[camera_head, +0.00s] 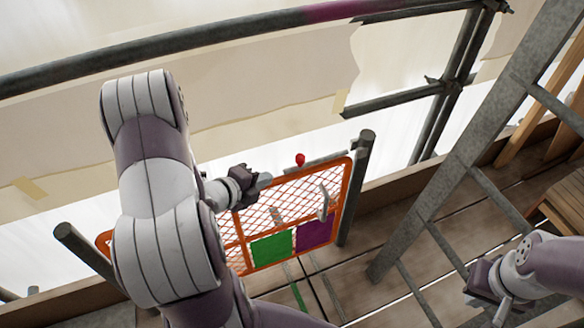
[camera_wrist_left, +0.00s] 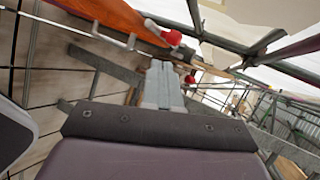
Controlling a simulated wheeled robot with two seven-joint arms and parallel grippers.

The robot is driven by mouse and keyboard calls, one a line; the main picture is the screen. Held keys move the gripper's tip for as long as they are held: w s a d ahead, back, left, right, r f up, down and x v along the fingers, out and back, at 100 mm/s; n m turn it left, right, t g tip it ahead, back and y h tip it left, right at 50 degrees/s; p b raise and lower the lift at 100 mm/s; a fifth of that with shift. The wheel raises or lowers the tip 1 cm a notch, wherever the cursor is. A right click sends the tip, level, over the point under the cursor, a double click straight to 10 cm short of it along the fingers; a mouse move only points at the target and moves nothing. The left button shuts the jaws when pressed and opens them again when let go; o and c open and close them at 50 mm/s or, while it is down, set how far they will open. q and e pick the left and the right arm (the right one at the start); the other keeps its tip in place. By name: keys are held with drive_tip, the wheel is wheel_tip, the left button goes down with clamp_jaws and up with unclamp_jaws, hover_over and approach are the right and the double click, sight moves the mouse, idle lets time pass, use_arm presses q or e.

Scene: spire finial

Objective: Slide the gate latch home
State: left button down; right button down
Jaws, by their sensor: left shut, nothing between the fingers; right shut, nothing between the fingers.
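The orange-framed gate (camera_head: 240,240) has white mesh and green and purple panels, and stands between two posts. A grey latch bar (camera_head: 325,160) runs along its top toward the right post (camera_head: 356,190). A red knob (camera_head: 300,159) stands by the bar. My left gripper (camera_head: 266,180) is shut and empty, just left of the knob above the gate's top rail. In the left wrist view, its closed fingers (camera_wrist_left: 163,85) point toward a red knob (camera_wrist_left: 172,37), with another red piece (camera_wrist_left: 190,78) beside the fingers. Contact is unclear. My right gripper (camera_head: 502,310) is shut and empty at lower right, away from the gate.
A grey metal ladder (camera_head: 440,180) slants up right of the gate. Scaffold tubes (camera_head: 180,42) and pale sheeting (camera_head: 260,80) lie behind. Plank decking (camera_head: 380,280) is below. My left arm hides part of the gate's left side.

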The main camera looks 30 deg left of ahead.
use_arm(q)
drive_tip(key=b, duration=0.1)
approach(297, 163)
wheel_tip(297, 163, down, 3)
drive_tip(key=w, duration=0.2)
drive_tip(key=w+d, duration=0.1)
drive_tip(key=w, duration=0.2)
drive_tip(key=shift+w+d+b, duration=0.2)
drive_tip(key=shift+d+b, duration=0.05)
drive_tip(key=shift+b, duration=0.1)
drive_tip(key=w+d, duration=0.1)
drive_tip(key=w+d+b, duration=0.1)
drive_tip(key=w+d, duration=0.1)
drive_tip(key=shift+w+d+r, duration=0.1)
drive_tip(key=shift+w+d, duration=0.05)
drive_tip(key=shift+w, duration=0.2)
